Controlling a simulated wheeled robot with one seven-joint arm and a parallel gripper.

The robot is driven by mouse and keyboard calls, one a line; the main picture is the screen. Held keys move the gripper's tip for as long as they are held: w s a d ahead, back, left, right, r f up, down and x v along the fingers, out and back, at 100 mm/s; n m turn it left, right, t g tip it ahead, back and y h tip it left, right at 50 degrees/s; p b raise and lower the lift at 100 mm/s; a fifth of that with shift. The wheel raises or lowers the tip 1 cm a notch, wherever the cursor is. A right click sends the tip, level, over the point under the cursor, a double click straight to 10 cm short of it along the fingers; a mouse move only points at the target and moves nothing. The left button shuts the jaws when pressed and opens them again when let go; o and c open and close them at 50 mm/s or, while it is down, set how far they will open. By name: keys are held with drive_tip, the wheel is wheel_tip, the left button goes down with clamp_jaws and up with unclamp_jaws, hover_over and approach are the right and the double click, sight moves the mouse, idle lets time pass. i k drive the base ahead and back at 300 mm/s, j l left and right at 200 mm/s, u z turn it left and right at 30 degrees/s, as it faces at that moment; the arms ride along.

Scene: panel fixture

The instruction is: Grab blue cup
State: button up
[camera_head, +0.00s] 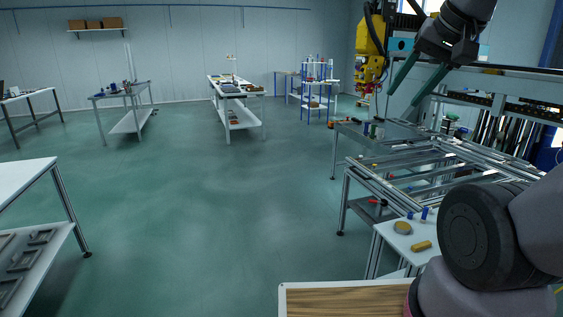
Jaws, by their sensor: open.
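My gripper (400,103) is at the upper right, held high in the air. Its two long dark green fingers point down and left and stand apart, with nothing between them. No blue cup can be made out for certain. Two small blue objects (424,213) stand on a small white table (391,231) at the lower right, well below my gripper; they are too small to tell whether either is a cup. My arm hides part of this table.
A yellow block (421,246) and a round tan item (402,227) lie near the blue objects. A metal frame table (420,165) stands behind. A wood-topped surface (335,301) is at the bottom, a white table (22,182) at left. The middle floor is clear.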

sight(367, 125)
drive_tip(key=i+j+u, duration=0.35)
drive_tip(key=u, duration=0.15)
drive_tip(key=i+j+u, duration=0.35)
drive_tip(key=u, duration=0.15)
drive_tip(key=i+z, duration=0.1)
drive_tip(key=i, duration=0.4)
drive_tip(key=i+j+z, duration=0.1)
drive_tip(key=i, duration=0.35)
drive_tip(key=i+z, duration=0.25)
drive_tip(key=i, duration=0.25)
drive_tip(key=i+z, duration=0.25)
drive_tip(key=i, duration=0.25)
drive_tip(key=i+j+z, duration=0.2)
drive_tip(key=i, duration=0.3)
drive_tip(key=i+j+z, duration=0.1)
drive_tip(key=i+z, duration=0.15)
drive_tip(key=i, duration=0.25)
drive_tip(key=i+l+z, duration=0.2)
drive_tip(key=i+z, duration=0.15)
drive_tip(key=i, duration=0.4)
drive_tip(key=i+z, duration=0.4)
drive_tip(key=i, duration=0.35)
drive_tip(key=i+j+z, duration=0.35)
drive_tip(key=i, duration=0.35)
drive_tip(key=i+l, duration=0.2)
drive_tip(key=i, duration=0.3)
drive_tip(key=i+l, duration=0.15)
drive_tip(key=i, duration=0.35)
